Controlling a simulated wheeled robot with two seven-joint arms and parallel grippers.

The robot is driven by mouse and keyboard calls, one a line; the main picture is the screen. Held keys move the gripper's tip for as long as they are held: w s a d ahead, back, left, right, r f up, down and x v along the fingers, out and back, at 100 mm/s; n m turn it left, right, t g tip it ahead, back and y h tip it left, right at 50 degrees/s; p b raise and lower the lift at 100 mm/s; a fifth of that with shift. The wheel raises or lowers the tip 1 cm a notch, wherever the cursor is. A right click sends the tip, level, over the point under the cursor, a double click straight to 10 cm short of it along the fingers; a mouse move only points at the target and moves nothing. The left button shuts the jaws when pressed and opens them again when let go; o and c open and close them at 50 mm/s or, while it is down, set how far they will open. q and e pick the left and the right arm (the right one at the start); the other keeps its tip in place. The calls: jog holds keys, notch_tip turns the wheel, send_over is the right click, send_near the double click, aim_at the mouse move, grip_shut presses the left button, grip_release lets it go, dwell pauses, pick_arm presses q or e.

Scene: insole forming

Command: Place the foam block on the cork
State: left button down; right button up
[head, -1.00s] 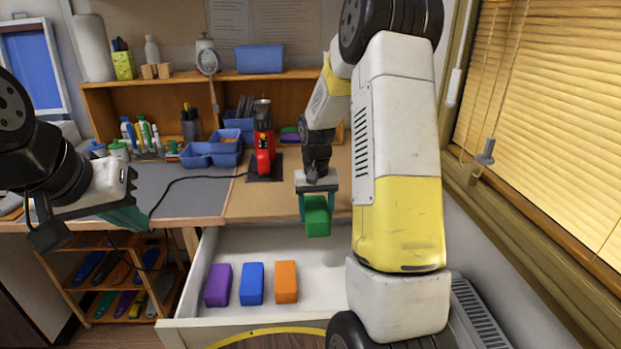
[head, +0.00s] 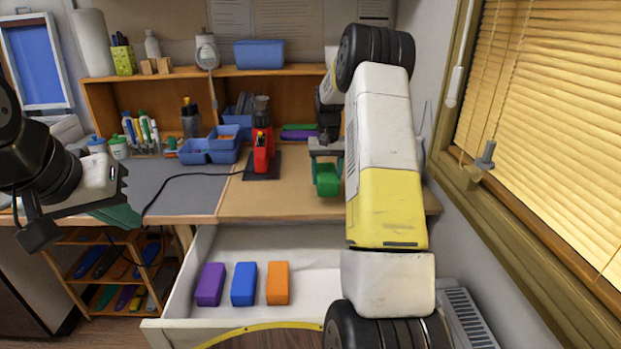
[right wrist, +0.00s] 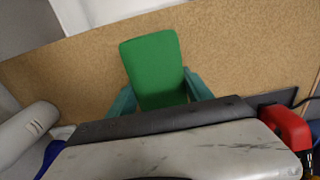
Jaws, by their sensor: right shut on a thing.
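The green foam block (head: 327,180) is held in my right gripper (head: 327,166), which is shut on it. In the right wrist view the green block (right wrist: 155,65) sits between the two teal fingers (right wrist: 160,97). The cork also fills much of the right wrist view (right wrist: 240,55). I cannot tell whether the block touches the cork. My left gripper (head: 120,214) is at the left, over the grey mat's front edge; its fingertips are seen side-on and their gap is unclear.
The open drawer (head: 320,285) holds a purple block (head: 210,284), a blue block (head: 244,284) and an orange block (head: 278,283). A red device (head: 263,150) with a black cable stands left of my right gripper. Blue bins (head: 210,150) stand behind. Clear cork lies between device and gripper.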

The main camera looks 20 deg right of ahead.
jog(key=shift+w+d+f, duration=0.15)
jog(key=shift+w+d, duration=0.3)
jog(key=shift+w, duration=0.25)
jog(key=shift+f, duration=1.65)
jog(key=shift+f, duration=0.15)
jog(key=o, duration=1.4)
jog(key=shift+c, duration=0.2)
